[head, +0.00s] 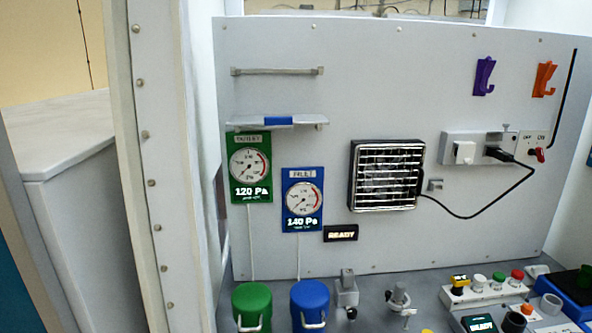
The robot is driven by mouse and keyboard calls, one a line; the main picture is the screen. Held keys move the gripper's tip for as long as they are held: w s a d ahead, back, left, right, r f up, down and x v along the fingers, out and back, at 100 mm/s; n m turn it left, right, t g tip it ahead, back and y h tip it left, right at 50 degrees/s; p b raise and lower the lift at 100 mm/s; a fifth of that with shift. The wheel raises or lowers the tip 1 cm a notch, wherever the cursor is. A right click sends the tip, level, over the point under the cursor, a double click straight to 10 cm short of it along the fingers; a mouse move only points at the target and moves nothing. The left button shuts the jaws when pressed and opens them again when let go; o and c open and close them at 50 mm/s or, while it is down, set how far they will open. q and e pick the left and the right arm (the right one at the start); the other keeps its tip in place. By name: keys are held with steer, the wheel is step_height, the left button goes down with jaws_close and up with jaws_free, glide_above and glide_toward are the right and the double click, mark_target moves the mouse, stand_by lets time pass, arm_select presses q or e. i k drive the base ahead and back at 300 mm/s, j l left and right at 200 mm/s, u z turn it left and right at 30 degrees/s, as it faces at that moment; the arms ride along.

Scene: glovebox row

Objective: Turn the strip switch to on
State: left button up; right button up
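A grey power strip (480,148) is fixed to the back panel at the right in the head view. At its right end is a pale switch plate (528,146) with two small labels that seem to read OFF and ON. A small red switch lever (540,155) sticks out low on the plate, below the right-hand label. I cannot tell its exact setting. A black plug (497,153) sits in the strip, and a white plug (464,152) is to its left. Neither of my grippers is in view.
A fan grille (386,175) and a lit READY sign (341,233) are left of the strip. A black cable (470,217) hangs below it. A purple hook (484,76) and an orange hook (544,77) are above. Button boxes (486,289) stand on the bench below.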

mark_target(539, 150)
steer(key=z, duration=1.25)
